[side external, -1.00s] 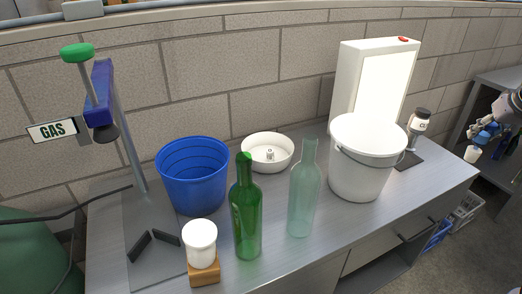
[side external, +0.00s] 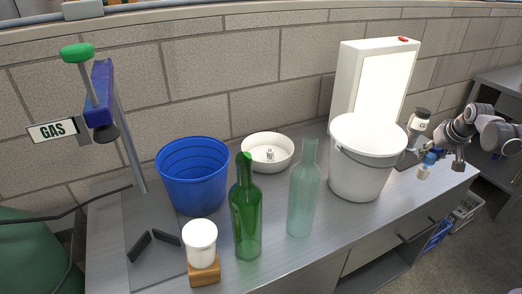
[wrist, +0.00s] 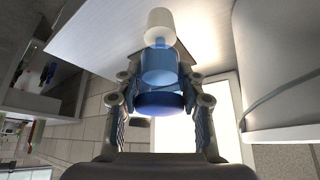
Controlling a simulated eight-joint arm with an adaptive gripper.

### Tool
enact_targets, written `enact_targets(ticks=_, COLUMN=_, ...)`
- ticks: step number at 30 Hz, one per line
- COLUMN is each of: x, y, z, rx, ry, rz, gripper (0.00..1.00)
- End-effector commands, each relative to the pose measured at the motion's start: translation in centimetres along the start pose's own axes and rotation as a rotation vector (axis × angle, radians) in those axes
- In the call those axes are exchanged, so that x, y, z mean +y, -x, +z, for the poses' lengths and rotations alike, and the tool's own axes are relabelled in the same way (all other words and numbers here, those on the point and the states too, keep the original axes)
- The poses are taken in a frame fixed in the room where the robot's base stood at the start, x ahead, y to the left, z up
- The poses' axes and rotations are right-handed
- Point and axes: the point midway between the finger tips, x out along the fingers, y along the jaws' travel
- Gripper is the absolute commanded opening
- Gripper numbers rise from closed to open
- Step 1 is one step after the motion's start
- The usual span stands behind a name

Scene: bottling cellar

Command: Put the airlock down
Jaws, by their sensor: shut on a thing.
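The airlock (side external: 426,171) is a small piece with a blue body and a pale white end. It hangs pale end down over the right end of the steel bench (side external: 345,228); whether it touches the top is too small to tell. My gripper (side external: 440,160) is shut on its blue part. In the wrist view my gripper (wrist: 160,85) has a finger on each side of the blue body, and the airlock's pale end (wrist: 160,24) points away from the palm.
A white bucket (side external: 362,178) and a lit white panel (side external: 383,85) stand left of my gripper. A white-capped item (side external: 419,121) on a dark base is close behind. Green (side external: 246,215) and clear (side external: 302,205) bottles, a blue bucket (side external: 190,180) and a white bowl (side external: 265,165) stand farther left.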

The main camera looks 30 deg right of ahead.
Motion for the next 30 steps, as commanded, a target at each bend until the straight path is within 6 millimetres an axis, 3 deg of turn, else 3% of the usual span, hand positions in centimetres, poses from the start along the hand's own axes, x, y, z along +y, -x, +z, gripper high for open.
enact_targets(ticks=6, x=-1.6, y=-1.4, z=-0.2, rx=0.000, ry=0.001, rz=0.000, gripper=0.07)
enact_targets(ticks=18, x=-1.6, y=-4.7, z=1.7, rx=0.000, ry=-0.001, rz=0.000, gripper=0.07)
enact_targets(ticks=30, x=-1.6, y=-5.1, z=1.9, rx=0.000, ry=-0.001, rz=0.000, gripper=0.07)
